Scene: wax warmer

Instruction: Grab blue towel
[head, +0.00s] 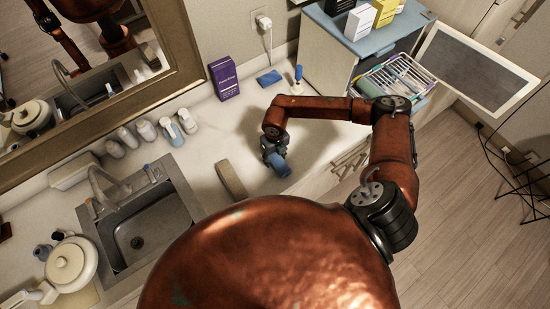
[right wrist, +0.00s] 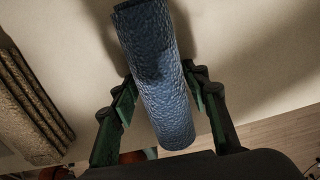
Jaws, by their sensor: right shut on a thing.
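The blue towel is a rolled, textured cylinder. In the right wrist view the towel (right wrist: 158,85) lies between the two green-padded fingers of my right gripper (right wrist: 160,100), which is shut on it. In the head view my right gripper (head: 273,152) reaches down at the counter beyond the big copper body part. The towel (head: 282,168) shows there as a blue patch at the fingers, partly hidden by them. I cannot tell whether it touches the counter. My left gripper is not in view.
A sink (head: 145,228) is further left. A purple box (head: 224,78), a small blue cloth (head: 270,77) and a blue-topped bottle (head: 297,80) stand behind.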

